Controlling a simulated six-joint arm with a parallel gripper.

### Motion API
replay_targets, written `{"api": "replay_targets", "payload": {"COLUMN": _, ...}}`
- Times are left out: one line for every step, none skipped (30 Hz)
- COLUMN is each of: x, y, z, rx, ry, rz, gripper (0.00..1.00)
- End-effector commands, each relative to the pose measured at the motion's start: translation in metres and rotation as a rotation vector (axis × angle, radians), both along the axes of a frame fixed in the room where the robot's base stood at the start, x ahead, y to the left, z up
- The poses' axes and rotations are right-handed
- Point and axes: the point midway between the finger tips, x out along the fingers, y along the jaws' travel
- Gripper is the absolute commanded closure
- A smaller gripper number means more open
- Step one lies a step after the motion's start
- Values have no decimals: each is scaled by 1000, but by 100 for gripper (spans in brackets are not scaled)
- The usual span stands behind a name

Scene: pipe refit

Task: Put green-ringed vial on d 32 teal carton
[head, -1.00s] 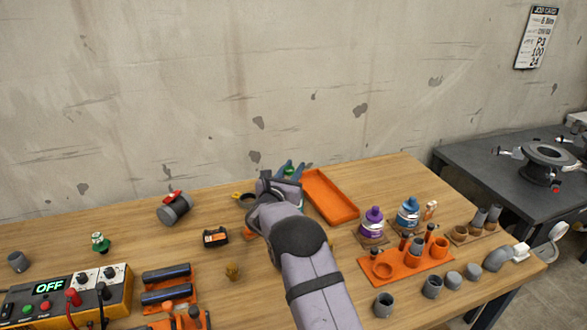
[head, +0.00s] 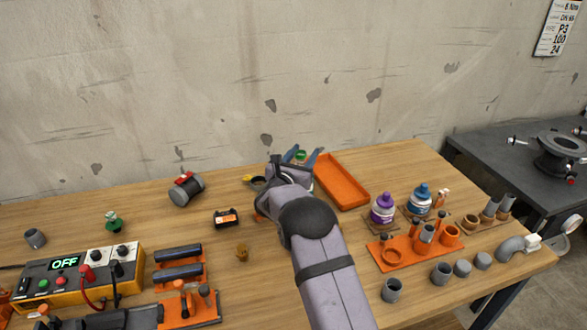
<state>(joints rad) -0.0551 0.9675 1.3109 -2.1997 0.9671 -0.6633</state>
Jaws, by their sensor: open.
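My gripper (head: 302,156) is at the back of the wooden table, left of the orange tray, its two blue-grey fingers spread apart. A small green-topped thing (head: 300,155) shows between the fingertips. It may be the green-ringed vial, but my gripper and wrist hide most of it, and I cannot tell whether the fingers touch it. Another green item (head: 113,222), with a wide green base, stands at the left of the table. I cannot make out a teal carton marked d 32.
The orange tray (head: 342,182) lies close to the right of my gripper. A grey cylinder with a red part (head: 186,190) lies to the left. Bottles and an orange rack (head: 395,258) fill the right side. A power box (head: 65,280) stands at front left.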

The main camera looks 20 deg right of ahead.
Motion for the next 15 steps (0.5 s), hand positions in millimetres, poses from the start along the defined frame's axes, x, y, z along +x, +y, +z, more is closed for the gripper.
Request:
{"api": "replay_targets", "payload": {"x": -4, "y": 5, "z": 0, "rx": 0, "ry": -1, "rz": 2, "gripper": 56}}
{"api": "replay_targets", "payload": {"x": -7, "y": 7, "z": 0, "rx": 1, "ry": -1, "rz": 2, "gripper": 56}}
{"api": "replay_targets", "payload": {"x": -11, "y": 10, "z": 0, "rx": -1, "ry": -1, "rz": 2, "gripper": 56}}
{"api": "replay_targets", "payload": {"x": -14, "y": 13, "z": 0, "rx": -1, "ry": -1, "rz": 3, "gripper": 56}}
{"api": "replay_targets", "payload": {"x": -18, "y": 15, "z": -1, "rx": -1, "ry": 1, "rz": 3, "gripper": 56}}
{"api": "replay_targets", "payload": {"x": -23, "y": 20, "z": 0, "rx": 0, "ry": -1, "rz": 2, "gripper": 56}}
{"api": "replay_targets", "payload": {"x": -27, "y": 23, "z": -1, "rx": 1, "ry": -1, "rz": 3, "gripper": 56}}
{"api": "replay_targets", "payload": {"x": -31, "y": 26, "z": -1, "rx": 1, "ry": -1, "rz": 3, "gripper": 56}}
{"api": "replay_targets", "payload": {"x": -36, "y": 30, "z": -1, "rx": 0, "ry": -1, "rz": 2, "gripper": 56}}
{"api": "replay_targets", "payload": {"x": -40, "y": 33, "z": -1, "rx": 1, "ry": -1, "rz": 2, "gripper": 56}}
{"api": "replay_targets", "payload": {"x": -44, "y": 36, "z": -1, "rx": 1, "ry": -1, "rz": 3, "gripper": 56}}
{"api": "replay_targets", "payload": {"x": -49, "y": 41, "z": -1, "rx": 0, "ry": -1, "rz": 4, "gripper": 56}}
{"api": "replay_targets", "payload": {"x": -53, "y": 44, "z": -1, "rx": 0, "ry": -1, "rz": 3, "gripper": 56}}
{"api": "replay_targets", "payload": {"x": -57, "y": 47, "z": -1, "rx": 1, "ry": -2, "rz": 3, "gripper": 56}}
{"api": "replay_targets", "payload": {"x": -62, "y": 50, "z": -1, "rx": 0, "ry": -1, "rz": 3, "gripper": 56}}
